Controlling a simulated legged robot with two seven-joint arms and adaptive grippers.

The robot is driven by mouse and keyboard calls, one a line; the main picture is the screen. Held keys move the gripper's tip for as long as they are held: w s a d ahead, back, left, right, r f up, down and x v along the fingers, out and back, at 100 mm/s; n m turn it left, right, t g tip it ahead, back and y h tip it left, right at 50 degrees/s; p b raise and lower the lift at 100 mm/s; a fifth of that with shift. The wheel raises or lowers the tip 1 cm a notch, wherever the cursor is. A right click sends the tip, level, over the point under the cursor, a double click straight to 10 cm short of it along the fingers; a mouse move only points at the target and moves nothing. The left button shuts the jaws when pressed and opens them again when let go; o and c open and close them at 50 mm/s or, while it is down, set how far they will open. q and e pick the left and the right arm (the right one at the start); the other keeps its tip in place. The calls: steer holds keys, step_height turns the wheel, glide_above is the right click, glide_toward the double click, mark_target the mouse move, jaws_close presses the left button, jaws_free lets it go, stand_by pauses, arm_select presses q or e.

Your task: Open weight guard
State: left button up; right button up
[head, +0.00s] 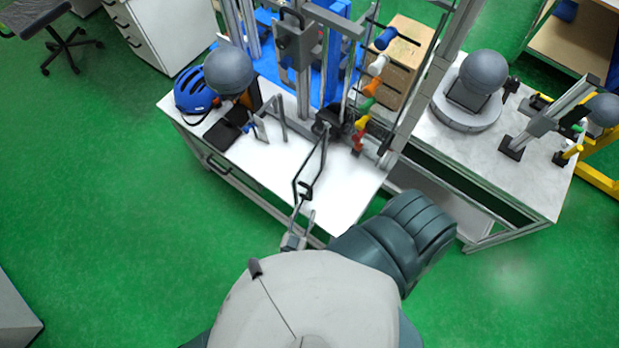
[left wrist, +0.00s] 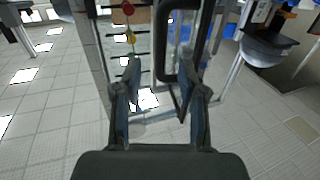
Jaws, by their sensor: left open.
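A narrow dark-framed panel, which looks like the weight guard (head: 323,152), juts from the drop tower over the front of the white table. A small black handle (head: 306,190) is at its near end. My left gripper (head: 305,212) is open just in front of this handle. In the left wrist view, the left gripper's fingers (left wrist: 158,75) are spread apart, and the looped black handle (left wrist: 163,50) shows beyond them, nearer the right finger. I cannot tell whether finger and handle touch. My right gripper is not in view.
Coloured knobs (head: 369,103) line the tower's right side. A blue helmet (head: 194,92) and a grey ball (head: 229,70) are at the table's left. A second table (head: 535,185) with another grey ball (head: 484,71) stands right.

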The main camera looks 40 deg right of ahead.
arm_select(q)
steer(key=v, duration=0.4)
steer(key=shift+s+a, duration=0.15)
steer(key=shift+a, duration=0.1)
steer(key=shift+d, duration=0.1)
